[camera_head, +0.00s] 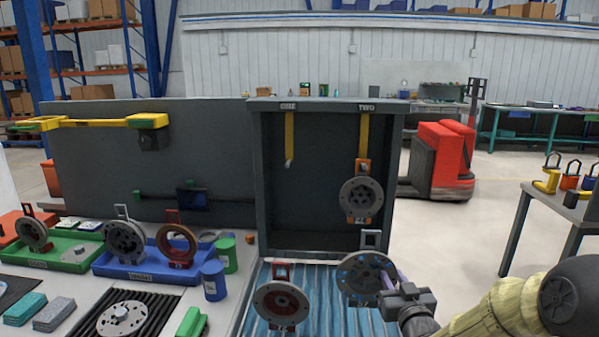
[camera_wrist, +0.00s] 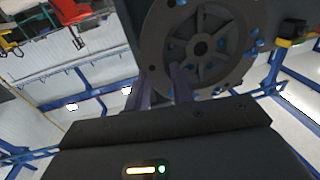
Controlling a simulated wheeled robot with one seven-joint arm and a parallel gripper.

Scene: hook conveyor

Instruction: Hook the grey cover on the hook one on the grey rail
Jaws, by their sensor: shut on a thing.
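My gripper (camera_head: 388,284) is shut on the rim of a round grey cover (camera_head: 362,287) with blue bolts and a grey loop on top (camera_head: 371,240). The cover is upright in front of the dark frame, below and right of hook one. In the wrist view the cover (camera_wrist: 222,70) fills the top, with my fingers (camera_wrist: 166,82) at its lower left. The grey rail (camera_head: 330,104) runs along the frame's top. Hook one (camera_head: 289,150) hangs empty on a yellow strap under the left label. Hook two (camera_head: 364,140) carries another grey cover (camera_head: 350,198) with orange parts.
A cover with a red loop (camera_head: 268,301) is at the blue striped surface (camera_head: 322,315), left of the held cover. A blue tray (camera_head: 150,270) and a green tray (camera_head: 65,262) hold more covers. Cylinders (camera_head: 214,283) stand beside them. Space below hook one is clear.

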